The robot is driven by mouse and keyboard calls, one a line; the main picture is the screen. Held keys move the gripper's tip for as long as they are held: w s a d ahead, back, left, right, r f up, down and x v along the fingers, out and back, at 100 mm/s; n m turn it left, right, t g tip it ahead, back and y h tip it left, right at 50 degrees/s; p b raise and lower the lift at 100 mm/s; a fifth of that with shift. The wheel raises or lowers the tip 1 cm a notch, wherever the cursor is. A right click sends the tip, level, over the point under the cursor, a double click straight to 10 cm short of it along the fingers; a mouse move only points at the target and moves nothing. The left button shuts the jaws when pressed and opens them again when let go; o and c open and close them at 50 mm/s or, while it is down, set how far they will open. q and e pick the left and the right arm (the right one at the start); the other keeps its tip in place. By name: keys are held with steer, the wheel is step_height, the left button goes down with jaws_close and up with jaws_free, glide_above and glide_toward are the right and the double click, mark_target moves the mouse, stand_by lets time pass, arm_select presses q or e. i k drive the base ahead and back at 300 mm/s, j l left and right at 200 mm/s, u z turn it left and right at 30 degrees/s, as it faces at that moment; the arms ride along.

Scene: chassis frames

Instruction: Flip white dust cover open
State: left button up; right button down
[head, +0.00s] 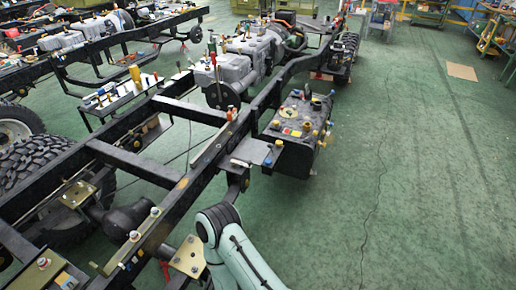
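I cannot make out for certain which part is the white dust cover. A small pale flat piece (240,163) lies by the near end of the black tank, beside the chassis rail. Small white-topped fittings, such as one on the near rail (155,212) and one at the lower left (43,263), are too small to tell open from shut. One of my arms shows its bent elbow at the bottom centre, close to the near rail. Neither of my grippers is in view.
A black chassis frame (122,163) runs diagonally from lower left to upper right. A black tank (297,125) with several caps hangs on its right side. A grey engine (232,68) sits farther back.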

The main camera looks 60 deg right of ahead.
mark_target(249, 163)
steer(key=i+l, duration=0.1)
steer(key=l, duration=1.55)
steer(key=i+l, duration=0.15)
steer(key=l, duration=0.7)
steer(key=i+l, duration=0.1)
steer(key=l, duration=1.55)
steer(key=i, duration=0.05)
